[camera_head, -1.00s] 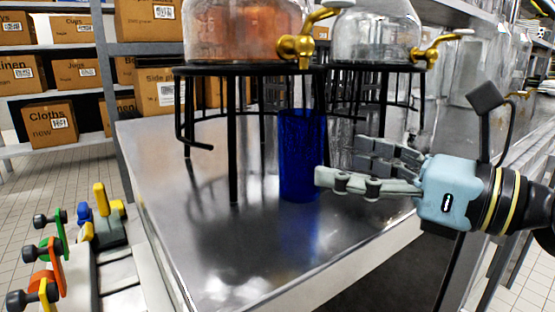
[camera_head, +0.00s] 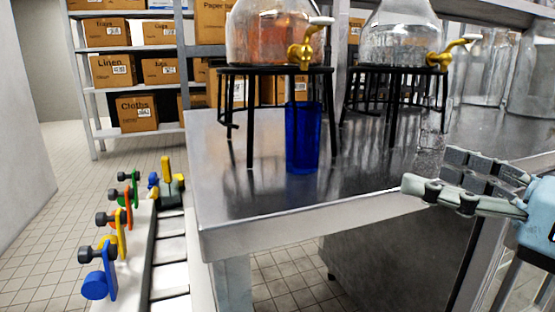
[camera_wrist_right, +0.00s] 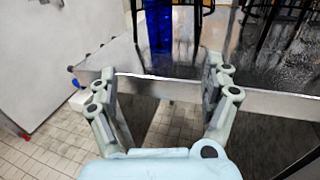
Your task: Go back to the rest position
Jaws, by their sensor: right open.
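My right gripper (camera_head: 440,188) is open and empty at the right of the head view, off the front edge of the steel table (camera_head: 260,205). In the right wrist view my right gripper (camera_wrist_right: 160,92) shows its two fingers wide apart with nothing between them. A blue cup (camera_head: 302,140) stands upright on the table under the brass tap of the left dispenser. It also shows at the top of the wrist view (camera_wrist_right: 158,25), beyond the fingers and apart from them. My left gripper is in neither view.
Two glass dispensers, one with amber liquid (camera_head: 265,35) and one clear (camera_head: 395,40), stand on black racks. A row of coloured handles (camera_head: 120,220) is at the left. Shelves with cardboard boxes (camera_head: 135,112) stand behind. The tiled floor (camera_head: 60,240) is open at left.

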